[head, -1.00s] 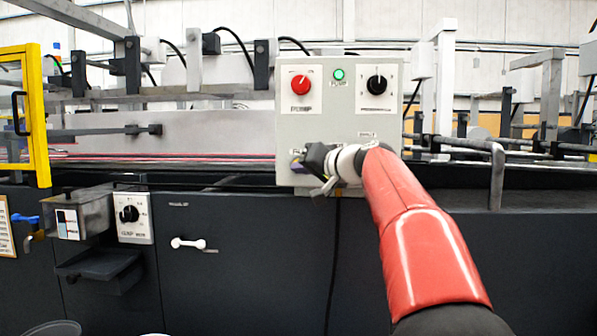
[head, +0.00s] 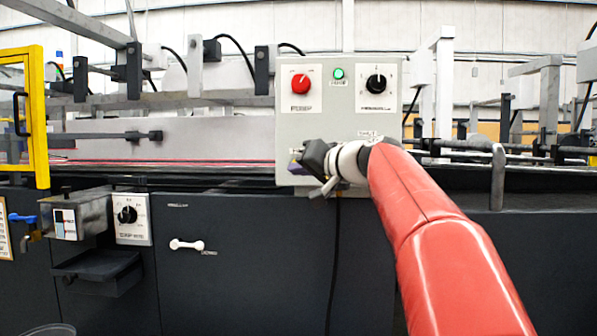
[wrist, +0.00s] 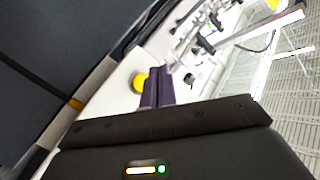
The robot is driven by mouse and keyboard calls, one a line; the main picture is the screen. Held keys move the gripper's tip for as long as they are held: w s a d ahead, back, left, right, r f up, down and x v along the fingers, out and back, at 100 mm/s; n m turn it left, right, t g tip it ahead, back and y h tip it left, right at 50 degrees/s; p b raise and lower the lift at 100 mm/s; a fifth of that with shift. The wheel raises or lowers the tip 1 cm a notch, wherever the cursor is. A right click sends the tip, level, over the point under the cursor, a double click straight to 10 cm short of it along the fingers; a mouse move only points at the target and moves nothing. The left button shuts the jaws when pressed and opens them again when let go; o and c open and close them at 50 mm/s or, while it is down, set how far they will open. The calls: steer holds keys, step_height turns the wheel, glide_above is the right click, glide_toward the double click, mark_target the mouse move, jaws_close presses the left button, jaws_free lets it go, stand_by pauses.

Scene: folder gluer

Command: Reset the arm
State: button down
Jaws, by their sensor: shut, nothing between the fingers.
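My red arm reaches from the lower right to the front of a grey control box (head: 338,120) in the head view. My gripper (head: 296,158) is in front of the box's lower left part, pointing left, and hides what is behind it. In the wrist view the two dark purple fingers of my gripper (wrist: 158,88) are together with nothing between them. A yellow round part (wrist: 138,82) shows beside them on a pale panel. I cannot tell whether the fingers touch the panel.
The box carries a red knob (head: 300,83), a lit green lamp (head: 338,73) and a black knob (head: 377,83). Metal rails run behind.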

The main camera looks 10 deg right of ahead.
steer(key=s+f+n+g+h+p, duration=0.1)
steer(key=s+f+g+h+p, duration=0.2)
steer(key=s+f, duration=1.1)
steer(key=s+f+n+g+h+p, duration=0.1)
steer(key=s+f+g+h+p, duration=0.3)
steer(key=s+f, duration=1)
steer(key=s+g+p, duration=0.2)
steer(key=s, duration=0.5)
steer(key=shift+s+a+f, duration=0.2)
steer(key=shift+s+a, duration=0.05)
steer(key=shift+w+r, duration=0.1)
steer(key=w+r+m+t+y+b, duration=0.2)
steer(key=w+r+t+y+b, duration=0.5)
steer(key=w+r, duration=2.1)
steer(key=w+t+b, duration=0.2)
steer(key=w+b, duration=0.1)
steer(key=b, duration=0.1)
steer(key=shift+w+a+r+b, duration=0.15)
steer(key=shift+w+a+b, duration=0.15)
steer(key=shift+w+a, duration=0.05)
